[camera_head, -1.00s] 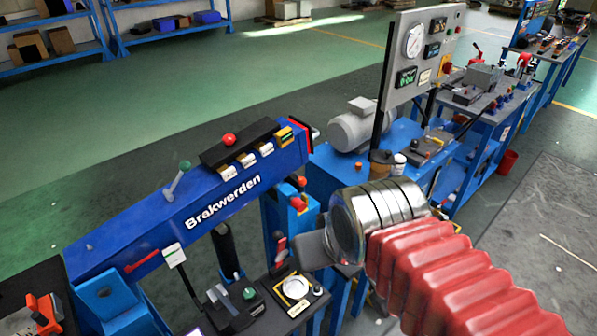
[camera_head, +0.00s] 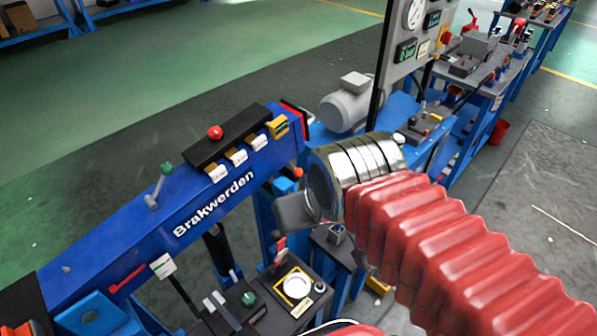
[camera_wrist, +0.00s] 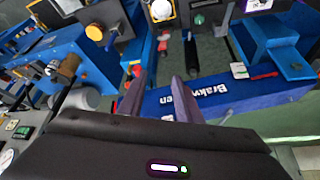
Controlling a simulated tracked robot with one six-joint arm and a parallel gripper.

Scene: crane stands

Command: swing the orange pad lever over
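In the head view an orange-red part (camera_head: 16,329) shows at the bottom left corner, mostly cut off. A small orange piece (camera_head: 295,172) sits near the end of the blue beam, just behind my gripper (camera_head: 292,212). I cannot tell which of these, if either, is the pad lever. In the wrist view the two fingers of my gripper (camera_wrist: 159,88) stand apart with nothing between them. Beyond them lie the blue beam (camera_wrist: 150,103) and a small orange part (camera_wrist: 136,70) to the left. In the head view my wrist hides what lies behind it.
The blue beam (camera_head: 105,240) carries a green-knobbed lever (camera_head: 158,185), a red lever (camera_head: 127,275) and a black box with a red button (camera_head: 215,132). A low table (camera_head: 318,275) holds a white dial (camera_head: 297,285). A grey motor (camera_head: 347,102) and gauge panel (camera_head: 408,50) stand behind.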

